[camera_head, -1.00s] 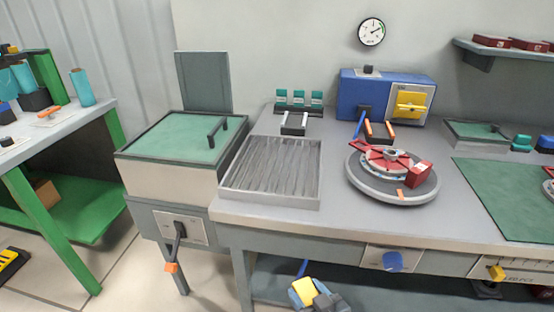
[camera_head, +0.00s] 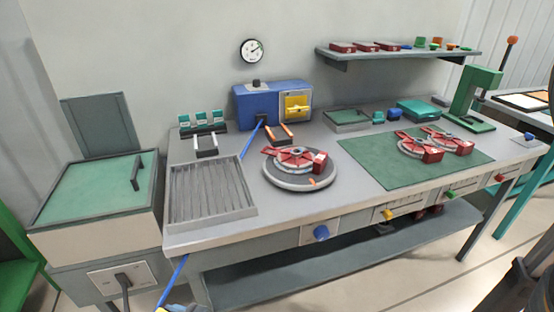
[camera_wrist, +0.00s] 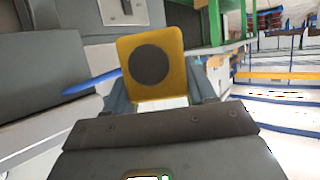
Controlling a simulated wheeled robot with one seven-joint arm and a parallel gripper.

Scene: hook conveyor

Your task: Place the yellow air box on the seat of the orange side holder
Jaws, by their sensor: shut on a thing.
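The yellow air box (camera_wrist: 150,65), with a dark round patch on its face, is between the fingers of my gripper (camera_wrist: 162,98) in the wrist view. My gripper is shut on it. In the head view only a sliver of the held box and gripper shows at the bottom left edge, low in front of the bench. The orange side holder (camera_head: 280,134), with two orange-topped prongs, stands on the bench before the blue machine (camera_head: 272,104). No box lies on its prongs. My gripper is well away from it, nearer the camera and lower.
A blue line (camera_head: 182,268) runs up from the held box towards the machine, partly hidden. A ribbed grey tray (camera_head: 212,218), a pale-pronged holder (camera_head: 206,145) and a turntable (camera_head: 300,183) with a red fixture stand nearby. A green-lidded bin (camera_head: 95,187) is at left.

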